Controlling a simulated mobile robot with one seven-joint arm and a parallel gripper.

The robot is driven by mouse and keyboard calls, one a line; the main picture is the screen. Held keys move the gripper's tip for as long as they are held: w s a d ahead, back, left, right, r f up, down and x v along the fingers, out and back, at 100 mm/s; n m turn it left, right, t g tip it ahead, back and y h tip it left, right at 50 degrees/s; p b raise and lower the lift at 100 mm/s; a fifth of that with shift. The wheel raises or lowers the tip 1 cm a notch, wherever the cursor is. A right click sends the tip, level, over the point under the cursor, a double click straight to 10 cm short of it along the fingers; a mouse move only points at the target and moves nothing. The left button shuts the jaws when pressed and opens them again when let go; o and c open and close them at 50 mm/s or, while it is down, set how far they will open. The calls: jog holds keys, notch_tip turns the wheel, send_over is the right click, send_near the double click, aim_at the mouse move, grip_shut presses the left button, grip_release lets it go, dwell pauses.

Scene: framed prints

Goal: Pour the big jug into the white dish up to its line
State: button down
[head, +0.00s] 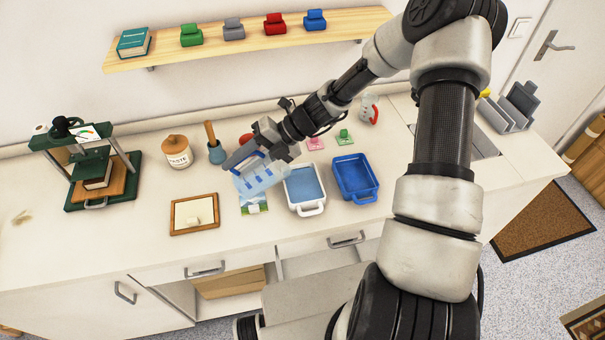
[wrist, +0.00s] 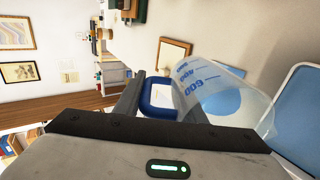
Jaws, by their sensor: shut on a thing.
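My gripper (head: 246,156) is shut on the blue handle of the big jug (head: 262,178), holding it above the counter just left of the white dish. The jug is clear with blue measuring marks. It is tilted, its open end toward the dish; some blue liquid shows inside it in the wrist view (wrist: 222,82). The white dish (head: 309,209) stands on the counter with a light blue surface inside; its white rim also shows at the right of the wrist view (wrist: 281,88). I cannot make out the dish's line or a falling stream.
A blue tray (head: 355,178) stands right of the dish. A picture card (head: 253,203) lies below the jug, and a framed board (head: 194,214) lies to the left.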

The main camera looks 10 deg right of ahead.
jog(key=shift+r, duration=0.1)
jog(key=shift+a+r+h+p, duration=0.2)
jog(key=shift+h+p, duration=0.3)
jog(key=shift+p, duration=0.65)
jog(key=shift+a+f+h, duration=0.15)
jog(key=shift+f+h, duration=0.25)
jog(key=shift+a+f+h+b, duration=0.35)
jog(key=shift+a+h, duration=0.1)
jog(key=shift+h, duration=0.45)
jog(key=shift+s+a+f+h, duration=0.1)
jog(key=shift+a+f+h, duration=0.65)
jog(key=shift+h, duration=0.4)
jog(key=shift+w+a+f+h, duration=0.1)
jog(key=shift+a+f+h, duration=0.45)
jog(key=shift+f+h, duration=0.5)
jog(key=shift+s+a+f+h, duration=0.1)
jog(key=shift+a+f+h, duration=0.6)
jog(key=shift+h, duration=0.6)
jog(key=shift+f, duration=0.15)
jog(key=shift+h, duration=0.3)
